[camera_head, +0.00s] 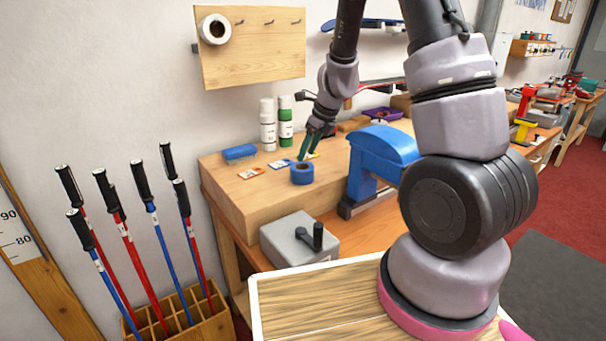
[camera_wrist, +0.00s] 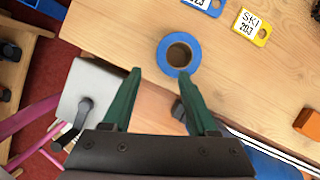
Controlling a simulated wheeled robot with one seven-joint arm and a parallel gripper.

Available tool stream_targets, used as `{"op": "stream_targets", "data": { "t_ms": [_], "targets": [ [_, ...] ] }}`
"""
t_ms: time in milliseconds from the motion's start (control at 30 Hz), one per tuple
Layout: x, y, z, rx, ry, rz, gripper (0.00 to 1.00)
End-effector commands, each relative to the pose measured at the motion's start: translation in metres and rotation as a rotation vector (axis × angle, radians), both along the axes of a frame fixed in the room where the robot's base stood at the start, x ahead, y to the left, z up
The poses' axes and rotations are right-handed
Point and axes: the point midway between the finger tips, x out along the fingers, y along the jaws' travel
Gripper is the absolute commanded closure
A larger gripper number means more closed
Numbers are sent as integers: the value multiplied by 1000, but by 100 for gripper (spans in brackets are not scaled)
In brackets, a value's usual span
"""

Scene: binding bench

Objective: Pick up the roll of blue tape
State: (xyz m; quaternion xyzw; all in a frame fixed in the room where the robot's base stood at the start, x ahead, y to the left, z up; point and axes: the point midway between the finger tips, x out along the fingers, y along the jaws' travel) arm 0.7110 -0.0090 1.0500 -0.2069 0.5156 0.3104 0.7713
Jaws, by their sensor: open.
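The roll of blue tape (camera_head: 301,173) lies flat on the raised wooden bench top near its front edge. In the wrist view the roll (camera_wrist: 163,54) shows as a blue ring around a brown core, just beyond my fingertips. My gripper (camera_head: 306,146) is above the bench, close to the roll and slightly behind or above it in the head view. In the wrist view my gripper (camera_wrist: 160,74) has its two green fingers spread apart with nothing between them. The fingers do not appear to touch the roll.
Tags (camera_wrist: 250,27) lie beside the roll. A blue brush or block (camera_head: 239,153), a white bottle (camera_head: 268,124) and a green bottle (camera_head: 286,121) stand behind. A blue clamp-like tool (camera_head: 380,155) stands to the right. A grey box with a black handle (camera_head: 296,243) sits lower in front.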

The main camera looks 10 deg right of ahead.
Motion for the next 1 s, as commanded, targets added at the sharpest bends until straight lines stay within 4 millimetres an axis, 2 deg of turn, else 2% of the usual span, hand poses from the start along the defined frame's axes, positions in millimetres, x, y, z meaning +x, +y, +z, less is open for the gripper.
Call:
{"op": "stream_targets", "data": {
  "t_ms": [100,367,633,967,1000],
  "targets": [
    [5,4,-19,0,4,0,41],
    [12,10,-39,-1,2,2,41],
    [26,21,-73,0,1,3,41],
    [28,23,-79,-1,-1,4,41],
    [28,23,-79,-1,-1,4,57]
  ]
}}
